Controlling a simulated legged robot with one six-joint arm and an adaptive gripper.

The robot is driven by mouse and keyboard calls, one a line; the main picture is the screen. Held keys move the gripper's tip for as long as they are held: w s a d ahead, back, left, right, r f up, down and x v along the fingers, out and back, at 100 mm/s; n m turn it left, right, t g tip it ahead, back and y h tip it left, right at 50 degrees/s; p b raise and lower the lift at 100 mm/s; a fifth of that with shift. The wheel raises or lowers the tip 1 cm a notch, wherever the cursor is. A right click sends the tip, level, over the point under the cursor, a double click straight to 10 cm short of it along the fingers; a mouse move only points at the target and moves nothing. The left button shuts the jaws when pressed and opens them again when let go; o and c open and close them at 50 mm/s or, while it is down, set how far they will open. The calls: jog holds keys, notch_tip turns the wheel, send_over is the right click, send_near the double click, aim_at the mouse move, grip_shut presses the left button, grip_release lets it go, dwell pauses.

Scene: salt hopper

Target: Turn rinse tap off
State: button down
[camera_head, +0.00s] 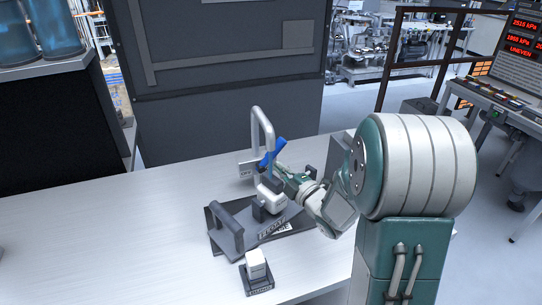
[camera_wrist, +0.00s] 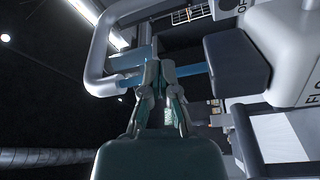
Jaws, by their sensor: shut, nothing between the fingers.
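The rinse tap has a grey, hooked pipe (camera_head: 257,122) standing on the white table, with a blue lever (camera_head: 272,152) slanting up to the right across it. A small plate marked OFF (camera_head: 246,169) sits left of the lever. My gripper (camera_head: 281,172) is shut with nothing between its fingers, just below and right of the lever; contact is unclear in the head view. In the wrist view the closed fingertips (camera_wrist: 158,68) overlap the blue lever (camera_wrist: 188,71), which runs across behind them. The grey pipe (camera_wrist: 97,60) curves at left there. My arm hides part of the tap's right side.
A dark tray (camera_head: 219,246) with a dark grey handle (camera_head: 228,228) lies in front of the tap. A small white block (camera_head: 256,263) on a dark base stands near the front edge. A dark cabinet (camera_head: 225,100) rises behind. The table's left side (camera_head: 90,230) is clear.

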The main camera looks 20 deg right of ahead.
jog(key=shift+d, duration=0.45)
